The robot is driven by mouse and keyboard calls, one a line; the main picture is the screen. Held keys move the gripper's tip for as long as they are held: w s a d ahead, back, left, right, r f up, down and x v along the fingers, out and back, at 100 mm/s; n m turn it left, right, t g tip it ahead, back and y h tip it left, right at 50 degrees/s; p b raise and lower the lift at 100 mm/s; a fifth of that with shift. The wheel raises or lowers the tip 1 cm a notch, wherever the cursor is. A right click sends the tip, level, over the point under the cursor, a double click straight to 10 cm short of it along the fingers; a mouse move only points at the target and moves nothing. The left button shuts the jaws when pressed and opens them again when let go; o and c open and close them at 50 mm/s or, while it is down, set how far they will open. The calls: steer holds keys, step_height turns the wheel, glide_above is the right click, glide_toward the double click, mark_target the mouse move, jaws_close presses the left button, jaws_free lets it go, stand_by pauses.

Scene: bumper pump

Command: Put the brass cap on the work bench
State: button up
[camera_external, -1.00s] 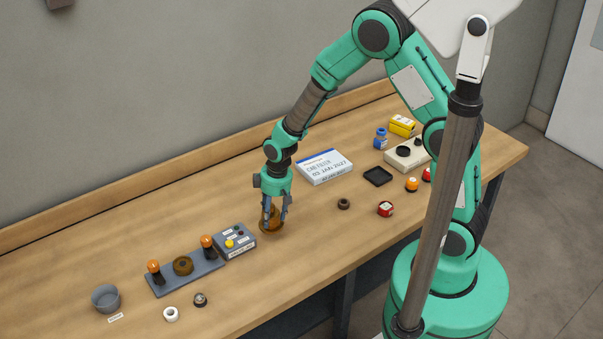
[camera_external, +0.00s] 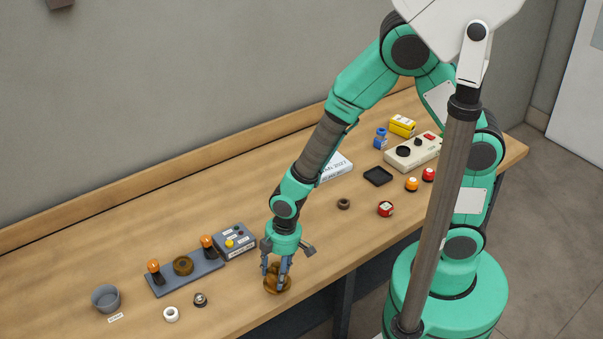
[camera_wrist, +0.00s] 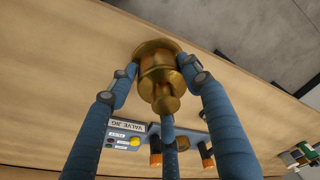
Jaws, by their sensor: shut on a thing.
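The brass cap (camera_external: 276,283) is a stepped, gold-brown round piece near the front edge of the wooden work bench (camera_external: 130,248). My gripper (camera_external: 277,272) points down and is shut on the cap. In the wrist view the blue-grey fingers (camera_wrist: 160,85) close around the stepped cap (camera_wrist: 160,75), its wide flange at the far end. The cap is at or very close to the bench top; I cannot tell whether it touches.
Left of my gripper stand the grey valve jig box (camera_external: 235,241) and a dark fixture (camera_external: 197,278) with two orange-topped posts. A white ring (camera_external: 171,313) and a grey cup (camera_external: 106,298) are further left. A red-sided timer (camera_external: 385,209) lies right. The bench's front edge is close.

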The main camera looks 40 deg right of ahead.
steer(key=shift+s+a, duration=0.1)
steer(key=shift+s, duration=0.2)
steer(key=w+a, duration=0.3)
steer(key=w+a+f, duration=0.1)
steer(key=w+a, duration=0.7)
steer(key=shift+w+a+f+b, duration=0.15)
steer(key=shift+w+f+b, duration=0.1)
steer(key=shift+b, duration=0.05)
stand_by(0.3)
steer(key=shift+f, duration=1.8)
steer(key=shift+b, duration=0.3)
steer(key=o, duration=1.5)
steer(key=shift+f, duration=0.1)
